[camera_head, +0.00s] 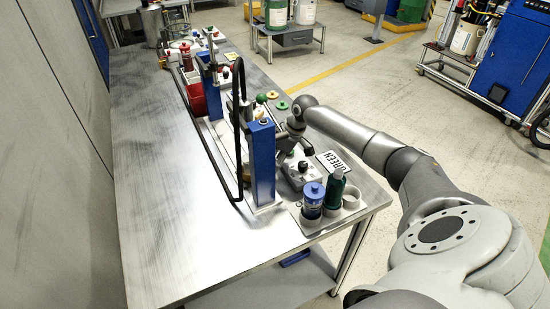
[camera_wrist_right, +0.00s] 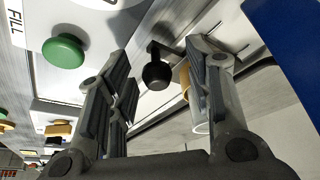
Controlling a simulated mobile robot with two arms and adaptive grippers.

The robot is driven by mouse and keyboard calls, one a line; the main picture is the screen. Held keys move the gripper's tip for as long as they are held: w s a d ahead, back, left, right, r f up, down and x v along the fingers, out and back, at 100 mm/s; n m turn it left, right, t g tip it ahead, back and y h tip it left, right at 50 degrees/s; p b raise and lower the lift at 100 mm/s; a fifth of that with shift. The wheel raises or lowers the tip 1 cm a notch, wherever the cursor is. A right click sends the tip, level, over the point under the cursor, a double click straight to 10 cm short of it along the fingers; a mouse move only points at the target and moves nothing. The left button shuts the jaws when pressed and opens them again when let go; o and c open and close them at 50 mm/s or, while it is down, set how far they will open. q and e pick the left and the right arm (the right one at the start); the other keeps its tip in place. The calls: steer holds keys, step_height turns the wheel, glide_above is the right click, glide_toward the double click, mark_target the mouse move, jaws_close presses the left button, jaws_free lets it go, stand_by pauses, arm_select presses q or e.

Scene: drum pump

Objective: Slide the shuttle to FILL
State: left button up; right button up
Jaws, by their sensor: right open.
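In the right wrist view, a black round knob (camera_wrist_right: 157,72) on a short dark stem shows between and beyond the fingers of my right gripper (camera_wrist_right: 160,58). The fingers are open and stand apart from each other; I cannot tell whether they touch the knob. The knob may be the shuttle's handle, but the shuttle itself is not clear. A white FILL label (camera_wrist_right: 18,22) lies at the upper left, beside a green round button (camera_wrist_right: 64,51). In the head view, my right gripper (camera_head: 290,143) is beside the blue post (camera_head: 262,160), partly hidden. My left gripper is not in view.
A blue-capped bottle (camera_head: 312,201) and a green bottle (camera_head: 334,190) stand at the near table end, beside a GREEN label (camera_head: 333,164). A black hose (camera_head: 238,140) arches left of the post. The metal table's (camera_head: 150,200) left side is clear.

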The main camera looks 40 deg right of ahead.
steer(key=v, duration=1.2)
stand_by(0.4)
